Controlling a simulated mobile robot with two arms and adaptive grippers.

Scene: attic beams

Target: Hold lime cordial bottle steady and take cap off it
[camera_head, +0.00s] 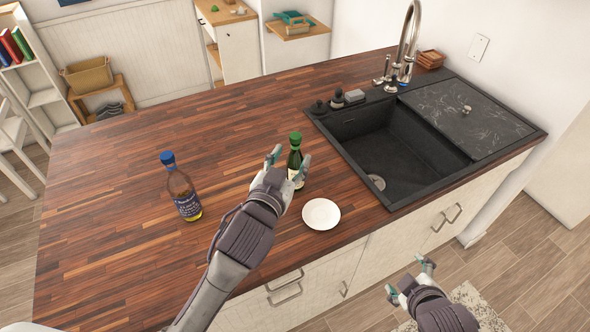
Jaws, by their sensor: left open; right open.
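A dark green bottle (295,158) with a green cap (295,138) stands upright on the wooden counter (120,260), left of the sink; it looks like the lime cordial bottle, though its label is not readable. My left gripper (289,160) is open, with its fingers on either side of this bottle; I cannot tell whether they touch it. The gripper hides part of the bottle's lower body. My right gripper (409,277) is open and empty, in front of the counter's edge, well away from the bottle.
A small white plate (321,214) lies just right of my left gripper, near the front edge. The black sink (350,140) and tap (409,45) are at the right.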

